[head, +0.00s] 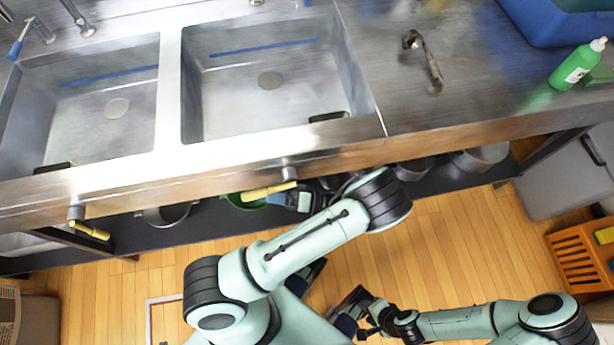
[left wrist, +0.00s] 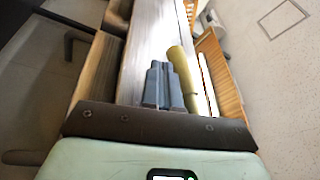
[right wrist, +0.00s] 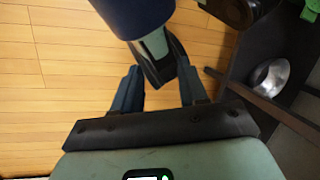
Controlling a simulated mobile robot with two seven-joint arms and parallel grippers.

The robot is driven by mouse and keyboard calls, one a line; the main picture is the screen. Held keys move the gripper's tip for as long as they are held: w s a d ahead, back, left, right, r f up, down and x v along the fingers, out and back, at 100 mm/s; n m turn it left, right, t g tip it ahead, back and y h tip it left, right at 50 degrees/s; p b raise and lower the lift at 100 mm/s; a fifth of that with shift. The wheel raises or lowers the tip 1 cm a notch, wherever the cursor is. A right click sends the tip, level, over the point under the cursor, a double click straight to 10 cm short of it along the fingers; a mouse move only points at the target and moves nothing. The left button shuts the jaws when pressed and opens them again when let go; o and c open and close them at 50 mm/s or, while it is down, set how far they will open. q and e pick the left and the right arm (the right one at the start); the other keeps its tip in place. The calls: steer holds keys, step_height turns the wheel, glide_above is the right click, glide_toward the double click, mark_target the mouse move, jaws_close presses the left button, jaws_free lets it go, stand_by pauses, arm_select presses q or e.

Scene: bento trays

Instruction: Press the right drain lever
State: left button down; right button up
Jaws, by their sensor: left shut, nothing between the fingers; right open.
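The right drain lever has a yellow handle (head: 270,191) that sticks out from a metal fitting under the front edge of the right sink. In the left wrist view the yellow handle (left wrist: 181,66) lies just beside the fingertips. My left gripper (head: 275,199) is shut and empty, right at the handle; its closed fingers (left wrist: 164,84) partly overlap the handle in view, and I cannot tell whether they touch it. The left drain lever (head: 90,230) hangs under the left sink. My right gripper (head: 352,303) is open and empty above the floor; its spread fingers show in the right wrist view (right wrist: 160,82).
Two steel sinks (head: 172,100) sit in the counter. A green bottle (head: 578,65) and a blue bin (head: 560,22) stand at the right of the counter. Pots (head: 480,158) fill the shelf below. An orange crate (head: 575,262) stands on the floor at right.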

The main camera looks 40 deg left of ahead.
arm_select(q)
steer(key=w+d+f+b, duration=0.3)
steer(key=w+d+f, duration=0.3)
steer(key=d+f, duration=0.1)
steer(key=shift+d, duration=0.4)
arm_select(e)
steer(key=shift+t, duration=0.5)
steer(key=w+f, duration=0.1)
steer(key=w+d+f, duration=0.1)
steer(key=f, duration=0.1)
steer(key=shift+w+f, duration=0.15)
steer(key=shift+f, duration=0.05)
arm_select(q)
steer(key=shift+f, duration=0.1)
